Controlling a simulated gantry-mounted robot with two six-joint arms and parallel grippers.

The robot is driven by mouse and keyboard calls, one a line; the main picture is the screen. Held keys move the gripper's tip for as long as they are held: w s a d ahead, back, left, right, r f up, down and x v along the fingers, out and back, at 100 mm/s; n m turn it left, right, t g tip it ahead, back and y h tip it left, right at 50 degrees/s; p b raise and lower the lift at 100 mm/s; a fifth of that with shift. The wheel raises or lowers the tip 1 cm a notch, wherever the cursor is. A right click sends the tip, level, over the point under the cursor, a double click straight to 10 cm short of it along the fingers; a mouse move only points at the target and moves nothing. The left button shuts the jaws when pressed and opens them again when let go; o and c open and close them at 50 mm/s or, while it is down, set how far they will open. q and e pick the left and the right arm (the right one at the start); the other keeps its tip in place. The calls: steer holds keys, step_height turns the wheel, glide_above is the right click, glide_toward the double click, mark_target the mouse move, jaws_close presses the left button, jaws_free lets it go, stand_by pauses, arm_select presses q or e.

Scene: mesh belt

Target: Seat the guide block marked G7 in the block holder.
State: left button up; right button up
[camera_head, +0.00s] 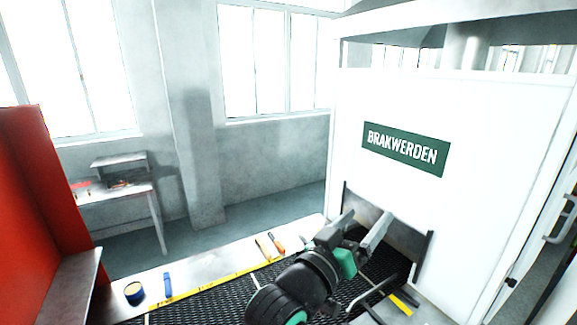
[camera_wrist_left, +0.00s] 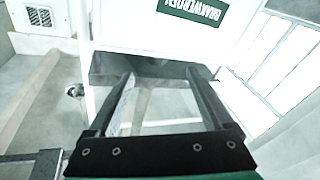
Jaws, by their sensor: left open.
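My left gripper (camera_head: 362,222) is open in front of the opening of the white machine, above the black mesh belt (camera_head: 212,303). In the left wrist view its two dark fingers (camera_wrist_left: 159,76) stand wide apart with nothing between them. No guide block marked G7 can be made out in either view. I cannot make out the block holder either; my arm hides part of the belt. My right gripper is in neither view.
The white machine (camera_head: 452,215) with a green sign rises at the right. Dark bars (camera_head: 372,296) stand by the belt. A blue-rimmed round container (camera_head: 134,292), a blue tool (camera_head: 168,285) and orange-handled tools (camera_head: 277,244) lie along the ledge. A red cabinet (camera_head: 35,190) stands left.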

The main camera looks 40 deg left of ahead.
arm_select(q)
steer(key=s+d+r+m+t+h, duration=0.1)
steer(key=s+r+m+t, duration=0.3)
steer(key=s+r, duration=1.6)
steer(key=s+t, duration=0.1)
steer(key=t, duration=0.3)
steer(key=shift+s+r+m+h, duration=0.2)
steer(key=shift+s+m+h, duration=0.1)
steer(key=shift+s, duration=0.05)
steer(key=shift+c, duration=2.3)
